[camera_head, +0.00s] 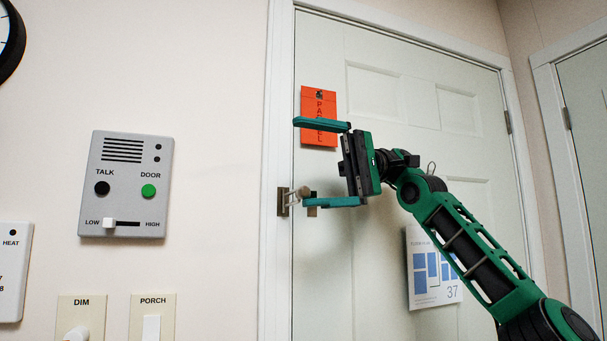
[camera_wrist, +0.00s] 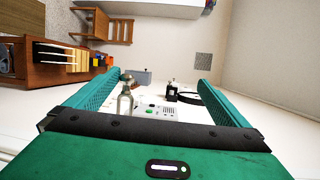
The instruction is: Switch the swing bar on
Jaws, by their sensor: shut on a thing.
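The swing bar (camera_head: 293,196) is a small metal guard with a plate on the door frame and a rounded knob, at the door's left edge. The white door (camera_head: 390,215) looks closed. My gripper (camera_head: 318,163) is in front of the door, its two teal fingers wide apart, one above the other, pointing left. The lower fingertip is close to the swing bar's knob; I cannot tell whether they touch. Nothing spans the gap between the fingers. In the wrist view a metallic part, likely the swing bar (camera_wrist: 125,100), shows beside the inner side of the left finger.
An orange sign (camera_head: 319,104) hangs on the door behind the upper finger. A floor-plan sheet (camera_head: 425,285) is lower on the door. An intercom panel (camera_head: 126,185) and switches (camera_head: 151,305) are on the wall to the left. A wooden chair (camera_wrist: 105,25) shows far off.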

